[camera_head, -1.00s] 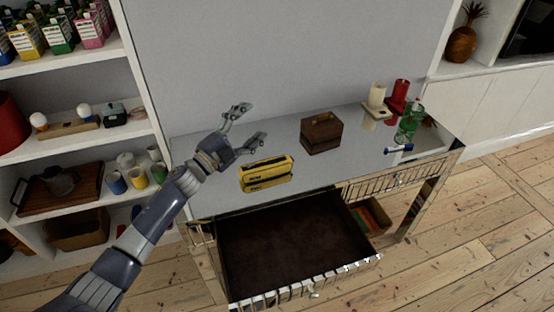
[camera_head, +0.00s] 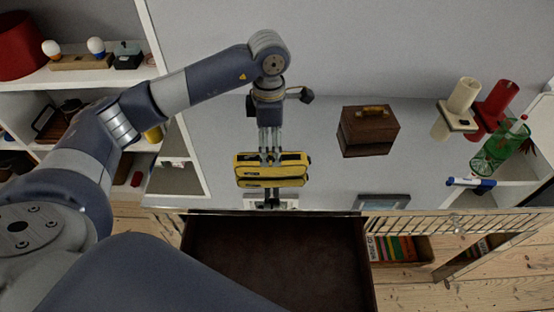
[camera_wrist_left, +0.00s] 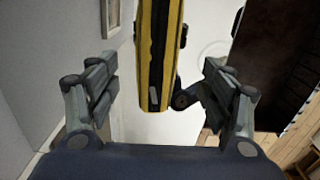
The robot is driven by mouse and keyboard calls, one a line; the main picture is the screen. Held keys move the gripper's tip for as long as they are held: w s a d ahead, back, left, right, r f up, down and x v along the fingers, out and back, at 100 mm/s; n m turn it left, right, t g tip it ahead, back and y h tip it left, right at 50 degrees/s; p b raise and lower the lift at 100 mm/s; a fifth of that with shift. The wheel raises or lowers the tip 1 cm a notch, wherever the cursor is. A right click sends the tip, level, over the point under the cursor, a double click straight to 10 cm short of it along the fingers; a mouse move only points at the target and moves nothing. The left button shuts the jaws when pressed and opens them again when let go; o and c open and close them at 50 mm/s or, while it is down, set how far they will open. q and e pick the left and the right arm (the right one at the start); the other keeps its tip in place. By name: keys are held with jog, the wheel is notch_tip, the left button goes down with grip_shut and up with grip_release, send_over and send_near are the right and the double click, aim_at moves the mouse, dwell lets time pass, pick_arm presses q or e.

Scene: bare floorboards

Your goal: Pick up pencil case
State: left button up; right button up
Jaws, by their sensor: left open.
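My left gripper (camera_head: 270,158) hangs pointing down over the middle of the case. In the left wrist view, the case (camera_wrist_left: 166,60) stands as a long strip between the two spread fingers (camera_wrist_left: 160,90). The fingers are open, with gaps visible on both sides of the case. The gripper partly covers the case in the head view. My right gripper is out of view.
A brown wooden box (camera_head: 368,128) stands right of the case. An open dark drawer (camera_head: 275,255) juts out in front, and white shelves (camera_head: 90,78) stand left.

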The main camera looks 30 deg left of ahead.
aim_at(271, 158)
pick_arm(q)
notch_tip(271, 158, down, 2)
jog(key=shift+s+f, duration=0.1)
jog(key=shift+f, duration=0.35)
jog(key=f, duration=0.1)
jog(key=f+p, duration=0.1)
jog(key=f, duration=0.2)
jog(key=shift+w+f+p, duration=0.15)
jog(key=shift+w+p, duration=0.1)
jog(key=shift+p, duration=0.1)
jog(key=shift+a+f, duration=0.1)
jog(key=shift+f, duration=0.4)
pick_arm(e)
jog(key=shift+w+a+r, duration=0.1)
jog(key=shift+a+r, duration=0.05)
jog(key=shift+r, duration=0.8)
pick_arm(q)
jog(key=c, duration=1.2)
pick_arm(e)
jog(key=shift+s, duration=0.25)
